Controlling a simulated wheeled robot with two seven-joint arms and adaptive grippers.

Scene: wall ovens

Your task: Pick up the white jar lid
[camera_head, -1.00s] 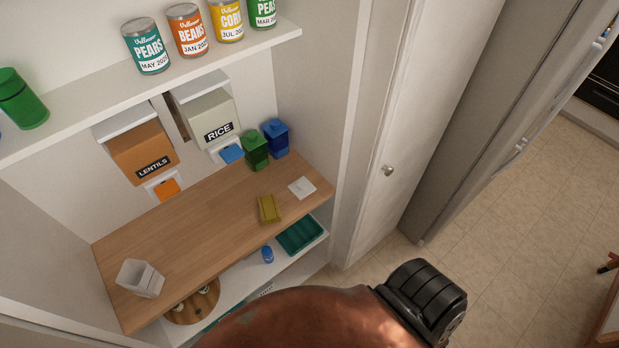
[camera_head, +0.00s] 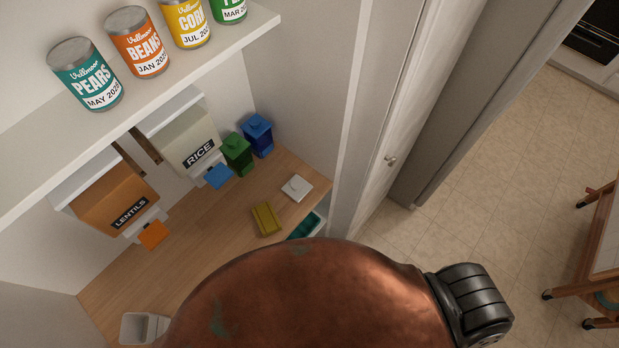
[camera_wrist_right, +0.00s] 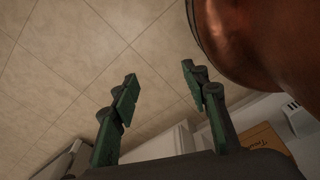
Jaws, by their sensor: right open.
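A white, square lid (camera_head: 296,188) with a small knob lies on the wooden shelf, near its right end. It is beyond the yellow object. A white, open-topped container (camera_head: 143,328) stands at the near left of the same shelf, partly cut off by my arm. My right gripper (camera_wrist_right: 160,85) shows in the right wrist view, with its green fingers apart and nothing between them. It is over the tiled floor, away from the lid, which that view does not show. My left gripper is in no view.
A yellow object (camera_head: 266,219) lies near the lid. A green jar (camera_head: 237,154) and a blue jar (camera_head: 257,135) stand at the back, beside the rice bin (camera_head: 192,145) and the lentils bin (camera_head: 115,203). An upper shelf (camera_head: 150,105) holds cans. My copper-coloured arm covers the lower middle.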

